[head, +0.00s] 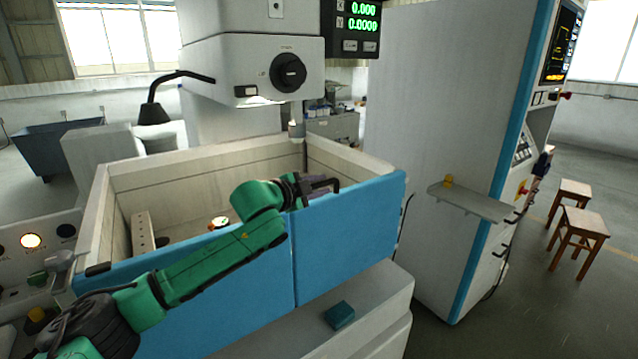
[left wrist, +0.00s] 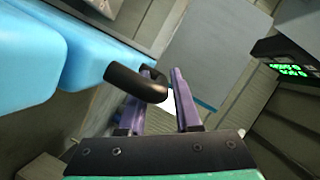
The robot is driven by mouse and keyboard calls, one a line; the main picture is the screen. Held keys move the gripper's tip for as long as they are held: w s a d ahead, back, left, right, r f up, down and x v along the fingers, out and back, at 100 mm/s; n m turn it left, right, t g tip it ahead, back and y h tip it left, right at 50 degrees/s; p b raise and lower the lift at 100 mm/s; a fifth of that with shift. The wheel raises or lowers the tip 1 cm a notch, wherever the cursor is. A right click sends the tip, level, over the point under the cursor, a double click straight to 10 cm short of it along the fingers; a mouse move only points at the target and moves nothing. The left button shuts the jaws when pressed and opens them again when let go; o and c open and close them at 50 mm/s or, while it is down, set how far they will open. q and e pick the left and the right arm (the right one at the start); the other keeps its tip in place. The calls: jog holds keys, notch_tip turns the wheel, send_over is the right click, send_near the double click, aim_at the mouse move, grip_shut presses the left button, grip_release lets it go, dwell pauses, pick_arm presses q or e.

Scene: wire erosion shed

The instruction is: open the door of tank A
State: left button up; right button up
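The tank (head: 150,172) is an open-topped pale box with two blue front panels; no letter on it can be read. The right blue panel (head: 350,240) stands upright beside the left one (head: 210,310), a narrow seam between them. A black bent handle (head: 325,183) is at the right panel's top edge; it also shows in the left wrist view (left wrist: 135,82). My left gripper (head: 313,190) is at this handle. In the left wrist view its purple fingers (left wrist: 163,82) are apart, with the handle's curved end at the left finger, partly between them. Contact cannot be told. My right gripper is out of view.
The machine head (head: 250,70) and its nozzle (head: 297,130) hang over the tank. A small teal block (head: 340,315) lies on the ledge below the panels. A control cabinet (head: 440,110) with a shelf (head: 470,200) stands at right. Two stools (head: 577,235) are farther right.

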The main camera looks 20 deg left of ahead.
pick_arm(q)
grip_shut()
dwell(1.4)
